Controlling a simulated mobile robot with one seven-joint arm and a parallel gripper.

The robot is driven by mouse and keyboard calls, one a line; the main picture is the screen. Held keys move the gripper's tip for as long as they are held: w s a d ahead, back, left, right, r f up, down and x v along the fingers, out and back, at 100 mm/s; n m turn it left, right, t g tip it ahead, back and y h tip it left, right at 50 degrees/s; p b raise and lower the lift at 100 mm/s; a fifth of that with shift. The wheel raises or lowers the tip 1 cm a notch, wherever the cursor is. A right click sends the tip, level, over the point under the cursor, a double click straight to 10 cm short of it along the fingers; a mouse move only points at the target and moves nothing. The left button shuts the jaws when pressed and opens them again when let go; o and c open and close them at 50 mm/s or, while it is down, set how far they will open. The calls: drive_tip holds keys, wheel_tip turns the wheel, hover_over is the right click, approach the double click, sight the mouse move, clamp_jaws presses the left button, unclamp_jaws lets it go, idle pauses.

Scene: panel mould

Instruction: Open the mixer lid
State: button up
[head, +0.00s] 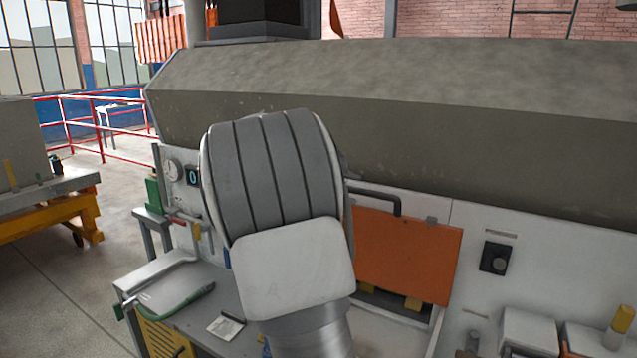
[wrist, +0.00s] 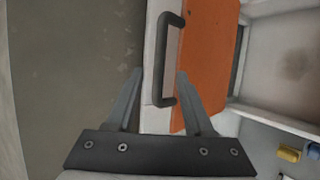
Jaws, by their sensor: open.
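The orange panel (head: 410,250), which I take for the mixer lid, is on the pale front of the machine in the head view. A dark bar handle (head: 376,193) is at its upper edge. The wrist view shows the orange panel (wrist: 207,55) and the handle (wrist: 164,60) close up. My gripper (wrist: 160,74) is open, with one finger on each side of the handle's lower part in that picture. I see no clear contact, and cannot tell the depth between them. In the head view my arm hides the gripper and some of the machine front.
A large grey hood (head: 400,120) overhangs the panel. A dark gap with yellow blocks (head: 413,304) shows below the panel. A knob box (head: 496,257) is to the right. A bench with a green-handled tool (head: 190,302) is at lower left. Open floor (head: 60,280) lies further left.

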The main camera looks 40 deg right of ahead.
drive_tip(key=b+v, duration=0.1)
drive_tip(key=v, duration=0.9)
drive_tip(key=shift+a+r, duration=0.15)
drive_tip(key=shift+a, duration=0.15)
drive_tip(key=s+a+f+t+y, duration=0.2)
drive_tip(key=s+a+f+y, duration=0.2)
drive_tip(key=s+a, duration=0.3)
drive_tip(key=s+a+f+m+t+y, duration=0.1)
drive_tip(key=s+a+f+y, duration=0.3)
drive_tip(key=s+a, duration=0.4)
drive_tip(key=s+a+f+t+y, duration=0.3)
drive_tip(key=s+a+f, duration=0.3)
drive_tip(key=a, duration=0.5)
drive_tip(key=shift+s+a+f+m+y, duration=0.35)
drive_tip(key=shift+s+y, duration=0.3)
drive_tip(key=shift+y, duration=0.25)
